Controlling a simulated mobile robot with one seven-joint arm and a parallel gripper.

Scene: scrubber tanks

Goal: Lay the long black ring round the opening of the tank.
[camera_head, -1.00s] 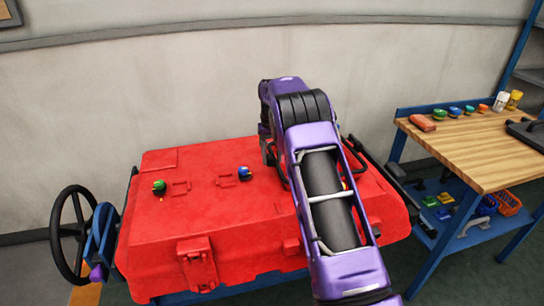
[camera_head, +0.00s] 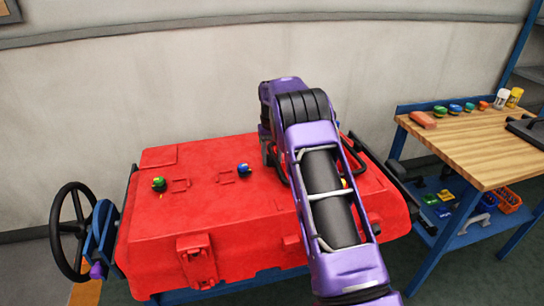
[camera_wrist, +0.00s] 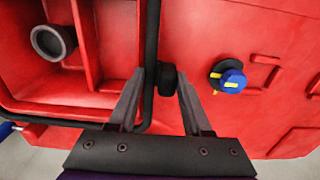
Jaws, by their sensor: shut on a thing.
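The long black ring (camera_wrist: 152,35) shows in the wrist view as a thin dark strip. It runs down beside the right edge of the tank opening (camera_wrist: 103,45) and bends left along the near edge. My gripper (camera_wrist: 161,74) is shut on the ring, with a short black stub (camera_wrist: 167,79) of it between the fingers. I cannot tell whether the ring touches the rim. In the head view, parts of the ring (camera_head: 355,158) show beside my purple arm, which hides most of the opening. The red tank (camera_head: 215,210) stands on a blue frame.
A blue-topped knob (camera_wrist: 231,81) stands on the tank right of my gripper. A green-topped knob (camera_head: 159,184) is farther left in the head view. A black handwheel (camera_head: 73,230) is at the tank's left. A wooden bench (camera_head: 475,150) with small items is at right.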

